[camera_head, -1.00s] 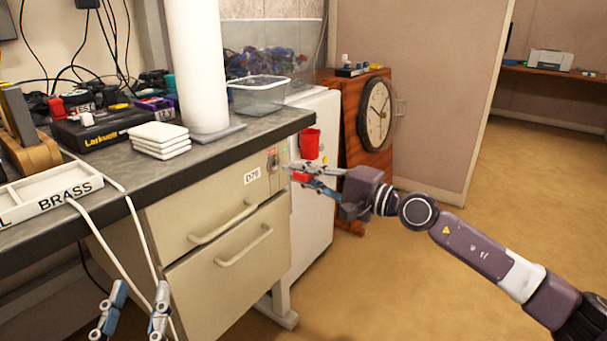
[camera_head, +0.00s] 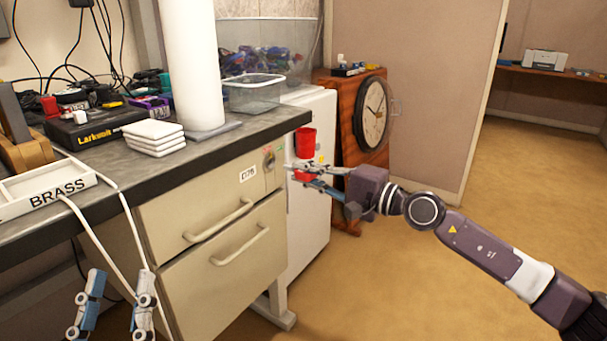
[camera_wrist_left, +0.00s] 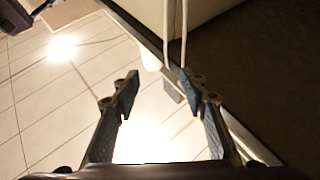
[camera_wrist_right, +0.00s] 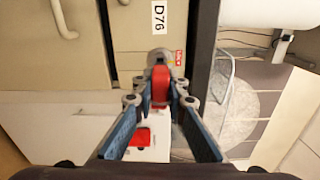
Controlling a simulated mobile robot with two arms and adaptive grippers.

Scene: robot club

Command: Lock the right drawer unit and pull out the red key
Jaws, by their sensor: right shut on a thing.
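The right drawer unit (camera_head: 215,283) is beige, with two drawers that look shut and a D76 label. Its round lock (camera_head: 269,158) sits at the upper right of the front and also shows in the right wrist view (camera_wrist_right: 162,57). My right gripper (camera_head: 291,173) is shut on the red key (camera_wrist_right: 160,86), just right of and in front of the lock. The key points at the lock; I cannot tell whether its tip is still inside. My left gripper (camera_head: 110,308) is open and empty, low in front of the desk; its fingers are apart in the left wrist view (camera_wrist_left: 158,92).
The dark worktop (camera_head: 230,137) overhangs the drawers. It holds white tiles (camera_head: 154,136), a paper roll (camera_head: 196,70) and a clear tub (camera_head: 252,94). White cables (camera_head: 105,240) hang near my left gripper. Floor at right is clear.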

